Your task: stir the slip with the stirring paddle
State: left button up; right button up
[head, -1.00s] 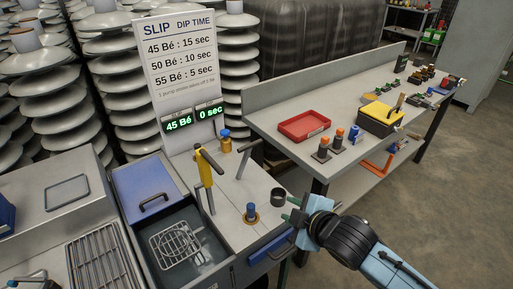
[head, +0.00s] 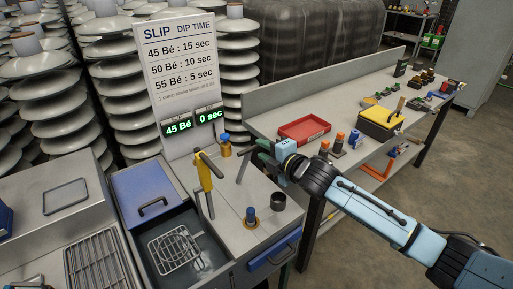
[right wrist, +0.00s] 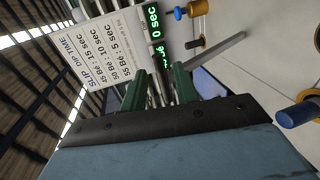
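The stirring paddle (head: 243,167) stands on the steel bench as a grey shaft with a bar handle, leaning slightly; its upper end is partly hidden by my right gripper (head: 262,153). The right gripper's fingers are beside the handle. In the right wrist view the green fingers (right wrist: 158,85) are apart with nothing between them, and the grey paddle shaft (right wrist: 220,48) runs just beyond the right-hand finger. My left gripper is not in view.
The sign (head: 182,65) rises behind. A bench with a red tray (head: 304,130) is at the right.

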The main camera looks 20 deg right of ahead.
aim_at(258, 147)
jog(key=shift+x, duration=1.95)
grip_shut()
